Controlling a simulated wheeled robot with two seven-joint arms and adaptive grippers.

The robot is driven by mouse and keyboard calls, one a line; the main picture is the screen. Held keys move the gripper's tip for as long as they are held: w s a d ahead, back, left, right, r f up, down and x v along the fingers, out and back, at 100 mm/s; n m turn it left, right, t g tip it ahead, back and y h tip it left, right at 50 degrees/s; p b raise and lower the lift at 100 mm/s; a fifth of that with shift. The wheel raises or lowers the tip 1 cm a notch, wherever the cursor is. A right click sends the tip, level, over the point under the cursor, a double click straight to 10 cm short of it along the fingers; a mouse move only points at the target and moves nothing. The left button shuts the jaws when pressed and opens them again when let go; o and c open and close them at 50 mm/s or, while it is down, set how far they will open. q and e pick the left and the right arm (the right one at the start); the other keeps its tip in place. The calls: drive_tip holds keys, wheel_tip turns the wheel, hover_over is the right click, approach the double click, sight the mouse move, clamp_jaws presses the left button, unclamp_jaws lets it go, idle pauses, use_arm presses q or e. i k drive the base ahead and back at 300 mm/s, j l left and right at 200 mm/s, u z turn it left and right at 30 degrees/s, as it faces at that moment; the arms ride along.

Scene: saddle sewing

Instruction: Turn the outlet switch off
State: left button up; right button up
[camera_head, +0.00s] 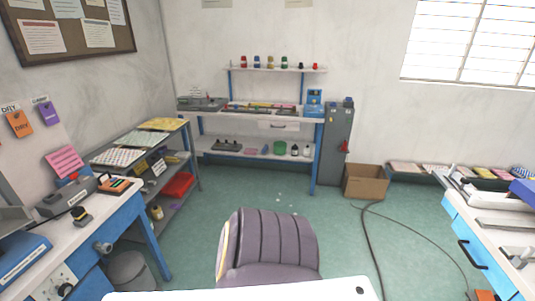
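I cannot make out a clearly marked outlet switch. A pale panel with a dark knob (65,289) is at the lower left, on the front of the left bench. A small brown-orange item (485,295) is partly cut off at the bottom right, near the cable's end; I cannot tell what it is. Neither of my grippers is in view.
A padded purple-grey seat (268,245) stands in the middle foreground. The left bench (135,205) and right workbench (470,240) flank green floor. A black cable (368,240) crosses the floor at right. A cardboard box (366,183) sits beside the cabinet. Floor left of the seat is open.

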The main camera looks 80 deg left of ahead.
sight(74, 176)
drive_tip(key=u, duration=4.45)
drive_tip(key=i+l, duration=0.1)
drive_tip(key=l+u, duration=0.05)
